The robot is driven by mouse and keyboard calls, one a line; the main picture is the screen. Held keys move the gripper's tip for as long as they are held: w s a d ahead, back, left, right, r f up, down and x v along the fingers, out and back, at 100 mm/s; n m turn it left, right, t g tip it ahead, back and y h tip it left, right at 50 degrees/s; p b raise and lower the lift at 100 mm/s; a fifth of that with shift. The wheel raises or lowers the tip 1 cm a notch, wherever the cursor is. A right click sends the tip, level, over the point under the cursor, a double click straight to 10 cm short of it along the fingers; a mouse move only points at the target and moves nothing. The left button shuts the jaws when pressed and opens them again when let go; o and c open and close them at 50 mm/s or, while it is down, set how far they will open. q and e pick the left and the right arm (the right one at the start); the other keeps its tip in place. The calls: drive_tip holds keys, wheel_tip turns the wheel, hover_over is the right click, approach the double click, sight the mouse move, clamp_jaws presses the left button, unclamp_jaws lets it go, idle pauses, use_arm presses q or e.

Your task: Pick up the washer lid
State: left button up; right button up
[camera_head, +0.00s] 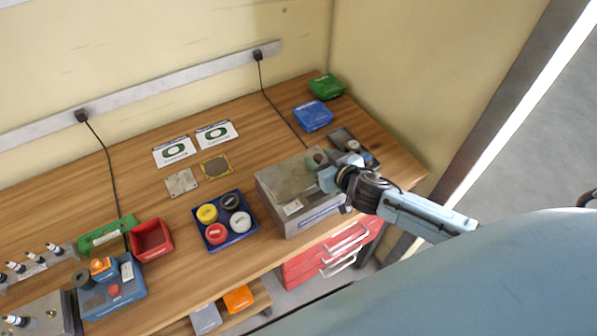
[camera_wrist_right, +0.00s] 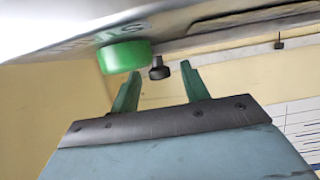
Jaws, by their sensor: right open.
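A grey metal box (camera_head: 280,185) with a flat top, which looks like the washer with its lid, stands at the right of the bench. The lid appears to lie flat on it. My right gripper (camera_head: 319,162) is at the box's far right top edge. In the right wrist view, the open fingers (camera_wrist_right: 160,71) point toward a small black knob (camera_wrist_right: 159,69), which shows between the fingertips. A round green piece (camera_wrist_right: 124,57) is beside it, by a grey lettered surface (camera_wrist_right: 75,42). I cannot tell whether the fingers touch anything. My left gripper is not in view.
A blue tray (camera_head: 246,236) with several round caps is left of the box. A red bin (camera_head: 151,240) is farther left. Blue (camera_head: 312,117) and green (camera_head: 326,87) boxes stand behind. A dark tray (camera_head: 371,161) is close right of my gripper. Wall cables hang behind.

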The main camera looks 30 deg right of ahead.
drive_tip(key=shift+w+a+f, duration=0.1)
drive_tip(key=shift+w+f, duration=0.15)
drive_tip(key=shift+w, duration=0.45)
drive_tip(key=shift+c, duration=0.3)
clamp_jaws()
